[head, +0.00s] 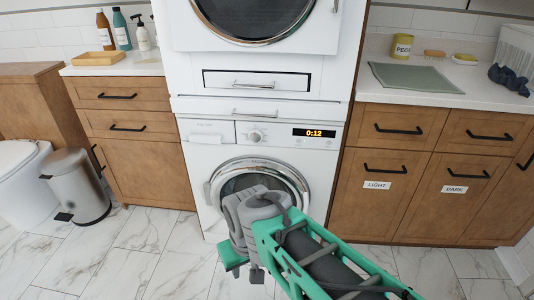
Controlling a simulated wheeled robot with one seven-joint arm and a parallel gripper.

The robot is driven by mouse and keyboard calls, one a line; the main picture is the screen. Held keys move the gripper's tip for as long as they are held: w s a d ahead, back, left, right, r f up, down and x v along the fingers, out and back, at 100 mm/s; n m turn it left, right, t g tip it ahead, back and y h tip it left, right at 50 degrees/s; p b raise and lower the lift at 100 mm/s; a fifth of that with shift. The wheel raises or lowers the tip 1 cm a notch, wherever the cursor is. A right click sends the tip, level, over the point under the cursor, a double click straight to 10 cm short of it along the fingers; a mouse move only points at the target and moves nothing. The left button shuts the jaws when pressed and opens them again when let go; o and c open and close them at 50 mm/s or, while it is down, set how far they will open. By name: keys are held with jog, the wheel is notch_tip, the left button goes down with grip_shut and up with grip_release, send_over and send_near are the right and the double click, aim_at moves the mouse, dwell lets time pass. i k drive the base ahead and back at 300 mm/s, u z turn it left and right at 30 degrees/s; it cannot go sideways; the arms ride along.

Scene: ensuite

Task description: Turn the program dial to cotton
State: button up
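The program dial (255,136) is a round silver-white knob on the control panel of the lower white washing machine (325,165). A lit display (314,133) to its right reads 0:12. The marks around the dial are too small to read, so I cannot tell which program it points to. My gripper (243,266) hangs low in front of the machine's round door (258,172), below the dial in the picture and apart from it. My wrist hides the door's lower part. The fingers are partly hidden, and I cannot tell whether they are open.
A second machine (330,62) is stacked above, with a pull-out drawer (256,82) between. Wooden cabinets flank it, the right ones (385,210) labelled LIGHT and DARK. A pedal bin (75,187) and toilet (22,170) stand left. The marble floor (146,232) looks clear.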

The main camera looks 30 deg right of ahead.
aim_at(255, 136)
jog(key=u, duration=0.75)
jog(key=i, duration=0.9)
jog(key=z, duration=0.25)
